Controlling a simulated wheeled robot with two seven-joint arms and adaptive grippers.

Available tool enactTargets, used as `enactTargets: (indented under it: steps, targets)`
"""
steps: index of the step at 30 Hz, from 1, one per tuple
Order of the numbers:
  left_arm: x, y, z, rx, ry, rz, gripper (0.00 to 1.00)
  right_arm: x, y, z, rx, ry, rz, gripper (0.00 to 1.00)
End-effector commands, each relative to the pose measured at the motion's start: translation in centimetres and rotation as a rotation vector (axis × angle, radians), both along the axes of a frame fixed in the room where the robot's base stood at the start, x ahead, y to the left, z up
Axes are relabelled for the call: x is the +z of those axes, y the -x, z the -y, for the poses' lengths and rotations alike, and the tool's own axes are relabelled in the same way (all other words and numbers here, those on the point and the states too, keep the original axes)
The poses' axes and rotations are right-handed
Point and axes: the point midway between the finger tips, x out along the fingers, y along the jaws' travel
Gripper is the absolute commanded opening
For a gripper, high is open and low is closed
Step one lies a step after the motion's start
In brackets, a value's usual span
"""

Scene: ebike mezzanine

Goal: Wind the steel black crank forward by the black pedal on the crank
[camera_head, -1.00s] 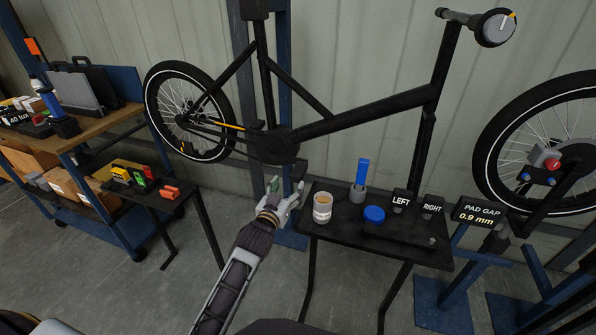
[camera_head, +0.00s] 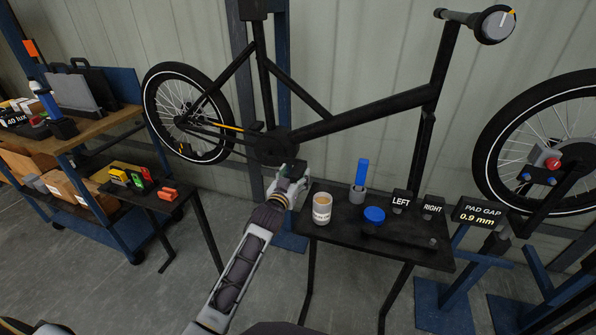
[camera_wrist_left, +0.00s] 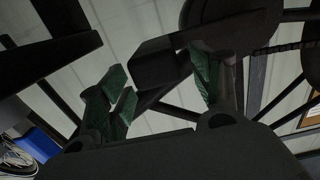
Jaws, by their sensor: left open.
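The black bike's crank area, with its round dark chainring (camera_head: 272,147), sits at the bottom of the frame in the head view. My left gripper (camera_head: 290,172) is just below and right of it, coming from below. In the left wrist view, my open left gripper (camera_wrist_left: 160,88) shows green-padded fingers on either side of a black block, which looks like the black pedal (camera_wrist_left: 153,62). Whether the pads touch it I cannot tell. The chainring also shows at the top of the wrist view (camera_wrist_left: 235,20). The crank arm is mostly hidden in the head view. My right gripper is not in view.
A small black table (camera_head: 325,236) stands right of my left arm, holding a cup (camera_head: 322,209), a blue lid (camera_head: 374,215) and a blue-handled tool (camera_head: 361,173). A shelf unit (camera_head: 125,119) and low stand are at left. The rear wheel (camera_head: 158,77) is left of the crank.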

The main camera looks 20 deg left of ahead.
Motion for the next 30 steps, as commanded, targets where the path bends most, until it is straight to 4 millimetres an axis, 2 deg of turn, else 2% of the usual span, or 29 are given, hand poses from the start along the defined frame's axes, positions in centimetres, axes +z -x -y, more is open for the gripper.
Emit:
enactTargets:
  steps: [13, 28, 30]
  targets:
    - [-0.2, -3.3, 0.2, 0.000, -0.001, 0.001, 0.64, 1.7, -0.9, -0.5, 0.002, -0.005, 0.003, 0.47]
    - [-0.2, -3.9, 0.2, 0.000, 0.000, 0.000, 0.64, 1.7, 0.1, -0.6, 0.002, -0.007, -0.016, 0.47]
    - [-0.2, -3.9, 0.2, 0.000, 0.000, 0.000, 0.55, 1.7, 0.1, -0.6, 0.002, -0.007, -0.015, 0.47]
